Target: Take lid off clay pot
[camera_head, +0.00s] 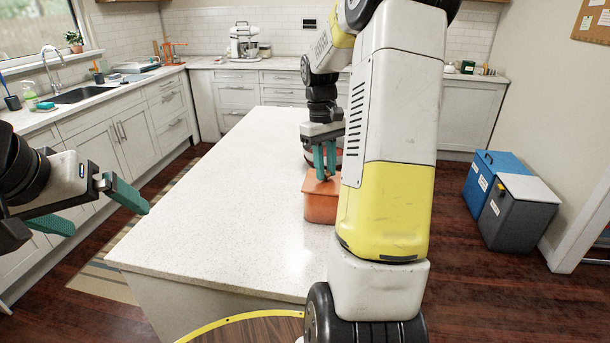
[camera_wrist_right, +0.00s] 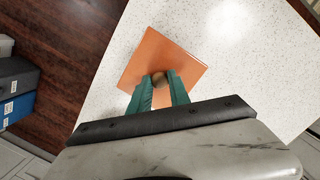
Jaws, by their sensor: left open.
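The orange clay pot (camera_head: 320,208) stands on the white island counter, partly behind my right arm. Its square orange lid (camera_head: 318,184) sits on top; in the right wrist view the lid (camera_wrist_right: 150,52) is seen from above with a small brown knob (camera_wrist_right: 159,79) at its middle. My right gripper (camera_head: 325,172) points down over the lid. Its teal fingers (camera_wrist_right: 161,84) are close together, one on each side of the knob, and appear to touch it. My left gripper (camera_head: 98,205) is open and empty, left of the island and away from the pot.
The white island counter (camera_head: 210,200) is clear to the left of the pot. Another reddish object shows partly behind my right gripper. Blue (camera_head: 488,175) and grey (camera_head: 515,212) bins stand on the floor at right. A sink (camera_head: 80,95) is at the left.

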